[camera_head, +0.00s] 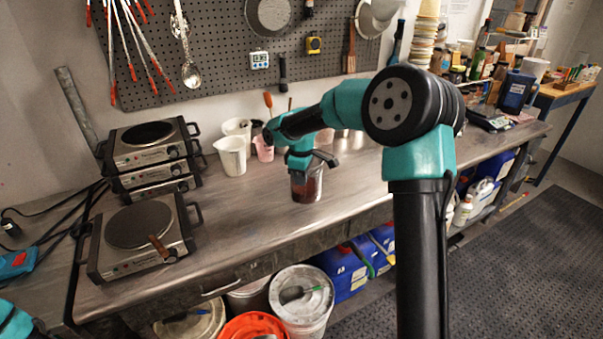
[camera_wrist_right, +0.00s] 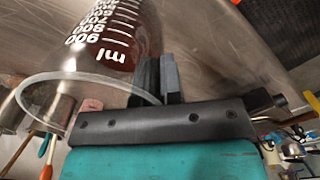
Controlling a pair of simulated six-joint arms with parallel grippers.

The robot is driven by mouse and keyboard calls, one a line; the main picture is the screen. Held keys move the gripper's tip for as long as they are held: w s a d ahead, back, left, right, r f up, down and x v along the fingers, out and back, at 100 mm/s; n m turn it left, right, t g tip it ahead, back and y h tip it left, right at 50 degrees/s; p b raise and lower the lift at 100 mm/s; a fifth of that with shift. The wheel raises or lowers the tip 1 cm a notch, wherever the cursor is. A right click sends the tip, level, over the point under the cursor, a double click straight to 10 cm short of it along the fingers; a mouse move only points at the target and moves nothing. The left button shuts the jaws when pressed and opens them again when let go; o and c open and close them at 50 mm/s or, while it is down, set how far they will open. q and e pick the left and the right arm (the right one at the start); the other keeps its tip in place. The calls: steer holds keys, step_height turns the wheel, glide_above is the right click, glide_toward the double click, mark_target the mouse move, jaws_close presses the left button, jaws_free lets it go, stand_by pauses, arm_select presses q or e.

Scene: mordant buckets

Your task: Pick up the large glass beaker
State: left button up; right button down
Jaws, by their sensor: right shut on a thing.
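The large glass beaker (camera_head: 307,186) stands upright on the metal bench in the head view, with dark red-brown contents. In the right wrist view the beaker (camera_wrist_right: 105,45) fills the upper left, with white ml markings and its round rim showing. My right gripper (camera_head: 303,160) is over the beaker's top. In the right wrist view its fingers (camera_wrist_right: 158,78) are closed together on the beaker's wall at the rim. The head view does not show clearly whether the beaker's base touches the bench. Of my left arm only a teal part shows at the lower left corner; its gripper is out of view.
White pitchers (camera_head: 231,156) and a pink cup (camera_head: 264,149) stand behind and left of the beaker. Stacked hot plates (camera_head: 150,150) and a single hot plate (camera_head: 140,225) are at the left. The bench (camera_head: 240,215) is clear in front of the pitchers. Buckets (camera_head: 303,298) stand below.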

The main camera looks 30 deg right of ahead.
steer(key=shift+s+a+r, duration=0.1)
steer(key=shift+s+a, duration=0.4)
steer(key=shift+s, duration=0.35)
steer(key=shift+s+a+r, duration=0.1)
steer(key=shift+s+a, duration=0.4)
steer(key=shift+s, duration=0.35)
steer(key=shift+s+a+r, duration=0.1)
steer(key=shift+s+a, duration=0.4)
steer(key=shift+s, duration=0.35)
